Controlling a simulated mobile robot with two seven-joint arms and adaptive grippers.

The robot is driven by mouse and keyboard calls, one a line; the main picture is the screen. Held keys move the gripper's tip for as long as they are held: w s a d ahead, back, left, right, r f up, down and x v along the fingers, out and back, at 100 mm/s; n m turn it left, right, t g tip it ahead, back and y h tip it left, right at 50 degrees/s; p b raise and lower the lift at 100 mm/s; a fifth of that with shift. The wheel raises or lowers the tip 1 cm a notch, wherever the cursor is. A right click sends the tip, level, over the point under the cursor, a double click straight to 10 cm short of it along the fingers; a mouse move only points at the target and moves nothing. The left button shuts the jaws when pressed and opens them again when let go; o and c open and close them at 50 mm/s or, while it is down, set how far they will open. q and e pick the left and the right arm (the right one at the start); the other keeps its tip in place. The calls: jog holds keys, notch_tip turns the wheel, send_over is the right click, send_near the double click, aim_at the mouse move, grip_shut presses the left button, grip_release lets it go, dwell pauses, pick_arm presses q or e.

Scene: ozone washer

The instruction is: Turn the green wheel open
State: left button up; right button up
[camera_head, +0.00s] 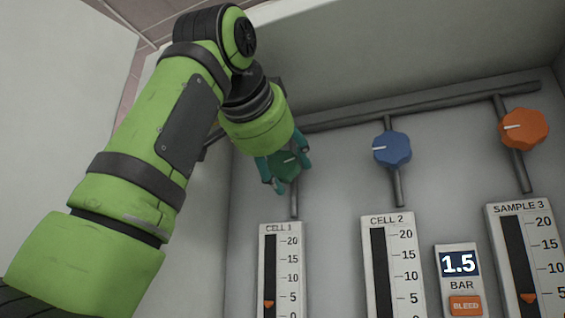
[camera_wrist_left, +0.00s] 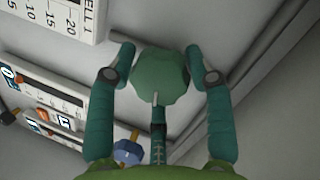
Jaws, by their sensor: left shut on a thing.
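The green wheel (camera_head: 287,166) is a faceted knob on a pipe above the CELL 1 gauge. In the head view it is partly hidden by my left gripper (camera_head: 286,172). The left wrist view shows the wheel (camera_wrist_left: 160,75) between the two teal fingers of my left gripper (camera_wrist_left: 162,62). The fingers are closed on its sides. My right gripper is in neither view.
A blue wheel (camera_head: 392,149) and an orange wheel (camera_head: 524,128) sit to the right on the same pipework. Below are the CELL 1 gauge (camera_head: 282,262), CELL 2 gauge (camera_head: 393,262), SAMPLE 3 gauge (camera_head: 527,262) and a display (camera_head: 459,263) reading 1.5 BAR above a BLEED button (camera_head: 466,305).

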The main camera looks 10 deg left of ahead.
pick_arm(q)
jog(key=shift+w+f+m+y, duration=0.15)
jog(key=shift+m+y, duration=0.25)
jog(key=shift+m, duration=0.6)
jog(key=o, duration=1.1)
jog(key=shift+o, duration=0.2)
jog(key=shift+w+a, duration=0.1)
jog(key=shift+w, duration=0.05)
jog(key=v, duration=1.2)
jog(key=shift+f, duration=0.15)
